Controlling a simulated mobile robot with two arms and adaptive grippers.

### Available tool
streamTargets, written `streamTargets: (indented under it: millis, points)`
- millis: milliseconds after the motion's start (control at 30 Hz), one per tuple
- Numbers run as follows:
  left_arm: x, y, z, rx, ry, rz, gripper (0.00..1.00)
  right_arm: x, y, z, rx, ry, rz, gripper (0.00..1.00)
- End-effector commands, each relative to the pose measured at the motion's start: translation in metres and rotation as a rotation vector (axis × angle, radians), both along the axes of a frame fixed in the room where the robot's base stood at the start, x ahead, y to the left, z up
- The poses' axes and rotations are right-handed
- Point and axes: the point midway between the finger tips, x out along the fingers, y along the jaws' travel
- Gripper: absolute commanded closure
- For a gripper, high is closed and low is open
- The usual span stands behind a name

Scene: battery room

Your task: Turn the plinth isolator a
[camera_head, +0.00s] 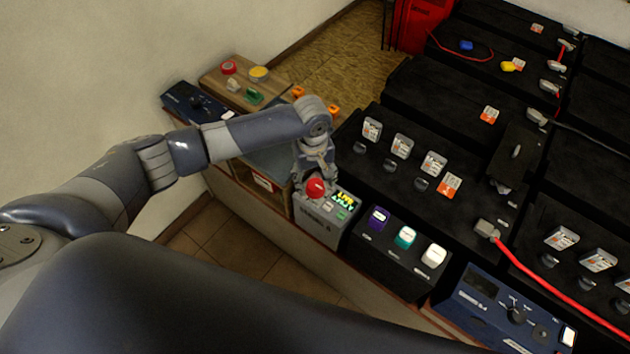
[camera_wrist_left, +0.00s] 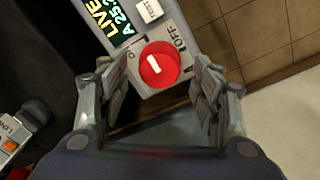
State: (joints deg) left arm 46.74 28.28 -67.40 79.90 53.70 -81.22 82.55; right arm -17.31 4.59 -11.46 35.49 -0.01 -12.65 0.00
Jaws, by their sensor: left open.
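The plinth isolator is a grey box (camera_head: 316,232) with a round red knob (camera_head: 316,188) on top. In the left wrist view the red knob (camera_wrist_left: 160,64) carries a white bar mark, lying between the words ON and OFF on a grey plate. A small lit display (camera_wrist_left: 104,20) reading LIVE and a TEST button (camera_wrist_left: 149,10) are beside it. My left gripper (camera_head: 316,178) is open above the knob. In the left wrist view its two fingers (camera_wrist_left: 165,85) stand on either side of the knob; contact cannot be told. My right gripper is not in view.
A black box with purple, teal and white switches (camera_head: 405,237) stands right of the isolator. Black battery blocks (camera_head: 430,100) with terminals fill the right side. A wooden board with buttons (camera_head: 245,80) is behind my left arm. A blue instrument (camera_head: 500,310) is at lower right.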

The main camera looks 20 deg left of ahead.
Motion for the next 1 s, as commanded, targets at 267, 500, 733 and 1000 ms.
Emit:
streamTargets:
  millis: [267,500,733,1000]
  points:
    - [0.0,-0.001,-0.017,0.0,-0.001,0.0,0.41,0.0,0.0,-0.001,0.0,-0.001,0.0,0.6]
    - [0.0,-0.001,-0.017,0.0,-0.001,-0.001,0.48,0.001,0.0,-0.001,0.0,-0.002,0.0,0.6]
    - [0.0,0.0,-0.017,0.001,-0.001,-0.001,0.86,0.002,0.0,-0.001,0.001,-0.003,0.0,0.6]
    - [0.0,-0.001,-0.015,0.0,0.0,-0.021,0.86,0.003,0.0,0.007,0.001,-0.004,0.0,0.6]
